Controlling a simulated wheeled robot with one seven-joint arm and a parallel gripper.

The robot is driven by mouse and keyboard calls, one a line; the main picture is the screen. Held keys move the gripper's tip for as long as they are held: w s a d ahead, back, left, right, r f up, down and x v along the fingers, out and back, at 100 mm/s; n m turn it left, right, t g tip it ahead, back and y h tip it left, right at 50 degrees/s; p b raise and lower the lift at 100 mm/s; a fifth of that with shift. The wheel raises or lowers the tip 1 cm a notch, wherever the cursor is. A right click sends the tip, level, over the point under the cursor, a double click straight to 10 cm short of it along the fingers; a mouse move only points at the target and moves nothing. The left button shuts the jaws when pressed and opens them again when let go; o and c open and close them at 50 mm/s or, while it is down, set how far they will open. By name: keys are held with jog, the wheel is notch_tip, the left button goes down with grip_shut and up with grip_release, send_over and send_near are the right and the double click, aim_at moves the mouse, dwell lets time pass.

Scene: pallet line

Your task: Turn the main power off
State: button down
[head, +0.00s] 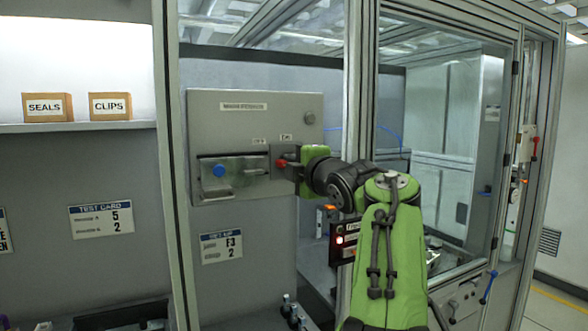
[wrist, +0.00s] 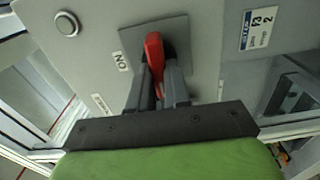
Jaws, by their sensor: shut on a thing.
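The main power switch has a red handle (wrist: 154,55) on a dark square plate (wrist: 184,38), with an "ON" label (wrist: 121,62) beside it in the wrist view. My gripper (wrist: 160,85) is shut on the red handle, one dark finger on each side of it. In the head view the red handle (head: 281,163) shows just left of my gripper (head: 291,164). It sits on a grey panel box (head: 255,109) with a label strip along the top and two small labels above the switch. My gripper hides part of the switch.
Glass-walled framing stands right of my arm. A shelf with SEALS (head: 48,107) and CLIPS (head: 109,106) boxes is at the far left.

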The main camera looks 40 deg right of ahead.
jog(key=shift+n, duration=0.3)
jog(key=c, duration=1.1)
grip_release()
jog(key=shift+w, duration=0.1)
jog(key=shift+s, duration=0.2)
jog(key=b+v, duration=0.1)
jog(key=v, duration=1.4)
jog(key=shift+s+a+b, duration=0.2)
jog(key=shift+b, duration=0.1)
